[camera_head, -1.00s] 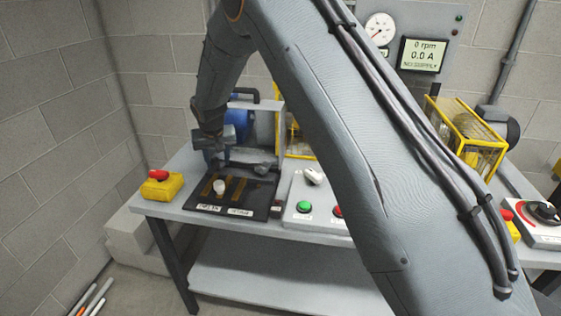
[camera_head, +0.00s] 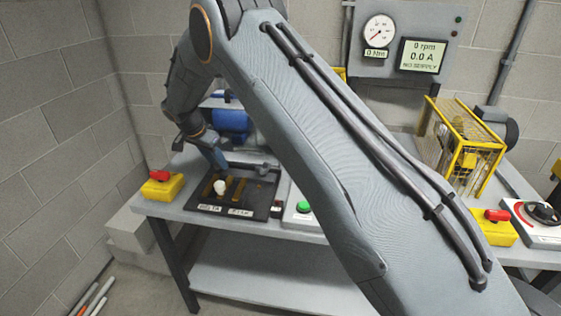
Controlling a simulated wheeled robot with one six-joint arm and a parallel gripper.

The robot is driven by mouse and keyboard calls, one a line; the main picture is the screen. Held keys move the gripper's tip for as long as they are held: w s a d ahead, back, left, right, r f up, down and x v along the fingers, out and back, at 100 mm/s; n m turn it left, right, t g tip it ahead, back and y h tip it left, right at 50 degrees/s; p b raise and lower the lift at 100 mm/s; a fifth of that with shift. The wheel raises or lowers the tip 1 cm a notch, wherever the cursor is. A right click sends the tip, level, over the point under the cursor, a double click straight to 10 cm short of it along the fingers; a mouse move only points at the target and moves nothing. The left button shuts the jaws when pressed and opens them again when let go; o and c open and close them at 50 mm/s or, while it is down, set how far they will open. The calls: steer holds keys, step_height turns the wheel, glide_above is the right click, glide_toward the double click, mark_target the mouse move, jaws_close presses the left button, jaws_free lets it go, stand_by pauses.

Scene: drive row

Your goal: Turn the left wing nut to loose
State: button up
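A black base plate (camera_head: 196,206) with two brownish slots and white labels lies on the left part of the bench. A small pale knob-like piece (camera_head: 220,187) stands at the left slot; it may be the left wing nut, but its wings are too small to make out. No second wing nut can be told apart. My gripper (camera_head: 219,163) is above and just behind the pale piece, pointing down toward the plate. Its fingertips are small and unclear, so I cannot tell whether it is open or touching anything.
A blue motor (camera_head: 231,120) stands behind the plate. A yellow box with a red switch (camera_head: 161,185) is at the bench's left end. A green button (camera_head: 303,207) is right of the plate. My arm hides the bench's middle. A yellow cage (camera_head: 462,145) stands right.

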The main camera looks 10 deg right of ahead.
steer(key=shift+a+m+g, duration=0.1)
steer(key=shift+m+g, duration=0.2)
steer(key=shift+m, duration=0.6)
steer(key=b+v, duration=0.2)
steer(key=v, duration=0.5)
steer(key=s+d+r+n+y+p, duration=0.1)
steer(key=s+d+r+n, duration=0.1)
steer(key=s+d, duration=0.8)
steer(key=s+d+r+n+g+y+p, duration=0.1)
steer(key=s+d+n, duration=0.4)
steer(key=s+d, duration=0.5)
steer(key=shift+s+r+g+p, duration=0.3)
steer(key=shift+s+r+p, duration=0.05)
steer(key=shift+r+p, duration=0.5)
steer(key=w+a+f+m+t+b, duration=0.1)
steer(key=w+a+f+m+t, duration=0.2)
steer(key=w+a, duration=1.65)
steer(key=shift+n+h, duration=0.4)
steer(key=shift+n, duration=0.2)
steer(key=shift+d+p+x, duration=0.1)
steer(key=shift+p+x, duration=0.45)
steer(key=shift+x, duration=1.6)
steer(key=shift+d+p+x, duration=0.15)
steer(key=shift+p+x, duration=0.4)
steer(key=shift+x, duration=1.6)
